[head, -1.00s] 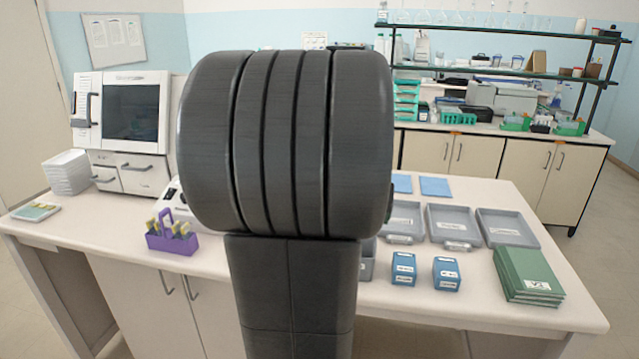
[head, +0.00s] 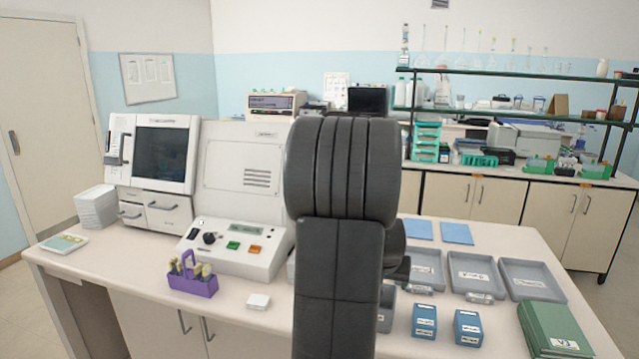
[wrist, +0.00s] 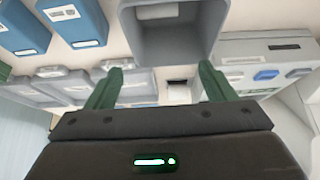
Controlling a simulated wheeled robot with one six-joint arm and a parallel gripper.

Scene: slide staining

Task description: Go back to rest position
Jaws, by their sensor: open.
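In the wrist view my gripper (wrist: 160,84) shows its two green fingers spread wide apart, with nothing between them. A grey bin (wrist: 172,48) lies beyond the fingertips there. In the head view my arm stands upright in the middle of the picture, its dark rounded part on top, and hides part of the bench. The gripper itself is hidden in that view.
The bench holds a white staining machine (head: 240,245), a purple rack (head: 193,284), a small white block (head: 258,302), blue boxes (head: 425,321), grey trays (head: 476,275) and green folders (head: 553,330). A monitor device (head: 152,165) stands at the left.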

